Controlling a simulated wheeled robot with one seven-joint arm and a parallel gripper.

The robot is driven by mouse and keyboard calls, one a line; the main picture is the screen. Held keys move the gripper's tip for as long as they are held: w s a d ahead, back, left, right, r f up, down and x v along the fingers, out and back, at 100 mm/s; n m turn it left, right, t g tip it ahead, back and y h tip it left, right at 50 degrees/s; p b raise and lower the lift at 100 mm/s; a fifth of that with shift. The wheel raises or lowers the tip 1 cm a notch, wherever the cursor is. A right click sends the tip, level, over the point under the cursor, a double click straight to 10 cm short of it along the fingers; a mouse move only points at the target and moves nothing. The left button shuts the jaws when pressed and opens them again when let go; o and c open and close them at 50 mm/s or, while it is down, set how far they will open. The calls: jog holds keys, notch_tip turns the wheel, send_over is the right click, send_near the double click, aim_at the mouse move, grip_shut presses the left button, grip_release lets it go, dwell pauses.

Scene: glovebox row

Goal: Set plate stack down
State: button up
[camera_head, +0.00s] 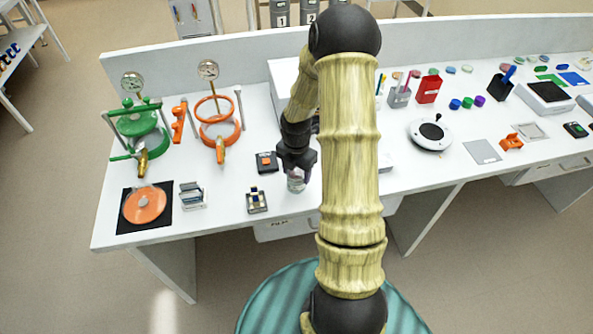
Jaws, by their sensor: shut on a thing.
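My gripper (297,167) points down over the front part of the white bench, left of my large arm link. It is shut on a small pale, clear-looking round stack (296,184), likely the plate stack. The stack is upright and at or just above the bench top; I cannot tell if it touches. The upper part of the stack is hidden by the fingers.
A small dark device (257,201) and an orange-topped black box (267,162) stand left of the stack. An orange disc (144,205) lies on a black mat farther left. Green (140,130) and orange (219,130) gauge vessels stand behind.

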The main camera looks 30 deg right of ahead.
aim_at(297, 171)
jog(key=shift+f, duration=0.1)
jog(key=o, duration=1.1)
notch_tip(297, 171, up, 12)
jog(key=b, duration=0.1)
jog(key=shift+w, duration=0.1)
